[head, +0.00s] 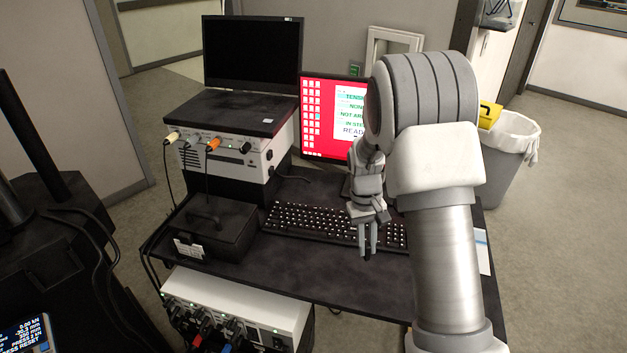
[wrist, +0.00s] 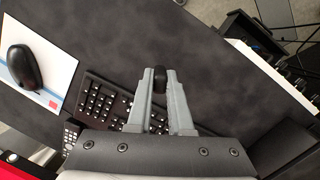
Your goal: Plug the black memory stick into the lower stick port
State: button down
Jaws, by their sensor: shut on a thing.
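My gripper (head: 367,246) is over the desk, just in front of the keyboard. Its fingers point down in the head view. In the wrist view my gripper (wrist: 160,80) is shut on the black memory stick (wrist: 159,74), a small dark piece that stands out past the fingertips. The white instrument box (head: 238,149) is on the left of the desk, apart from the stick. Its front panel has cable sockets, a dark knob and small slots. I cannot tell which of these is the lower stick port.
A keyboard (head: 315,222) lies mid-desk, before a red-and-white monitor (head: 320,118). A laptop (head: 252,55) stands on the instrument box. A black case (head: 213,222) sits front left. A white unit with cables (head: 250,300) is below. A mouse (wrist: 23,66) lies on a pad. The desk front is clear.

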jog(key=w+d+f+n+t+h+b, duration=0.1)
jog(key=w+n, duration=0.1)
jog(key=w, duration=0.3)
jog(key=w+d+f+n+t+h+b, duration=0.1)
jog(key=w+b, duration=0.1)
jog(key=w, duration=0.3)
jog(key=w+n+h+b, duration=0.1)
jog(key=w+n+b, duration=0.1)
jog(key=w, duration=0.4)
jog(key=shift+d+f+n+t, duration=0.3)
jog(key=shift+d+f+t, duration=0.1)
jog(key=w+a+r+n+t+y+b, duration=0.2)
jog(key=w+a+n+t+y+b, duration=0.3)
jog(key=w+n, duration=0.3)
jog(key=w+a+r+n+t+y+b, duration=0.3)
jog(key=w+n+t+b, duration=0.2)
jog(key=w+n+t, duration=0.2)
jog(key=s+a+n+g+y+b, duration=0.1)
jog(key=a+n+g+y+b, duration=0.1)
jog(key=a+n+y+b, duration=0.1)
jog(key=s+a+f+n+g+y+b, duration=0.1)
jog(key=s+a+n+g+y+b, duration=0.1)
jog(key=a+n+y, duration=0.3)
jog(key=a+y+b, duration=0.1)
jog(key=a+y, duration=0.2)
jog(key=y, duration=0.1)
jog(key=shift+s+a+f+g, duration=0.15)
jog(key=shift+s+a+g, duration=0.15)
jog(key=shift+g, duration=0.1)
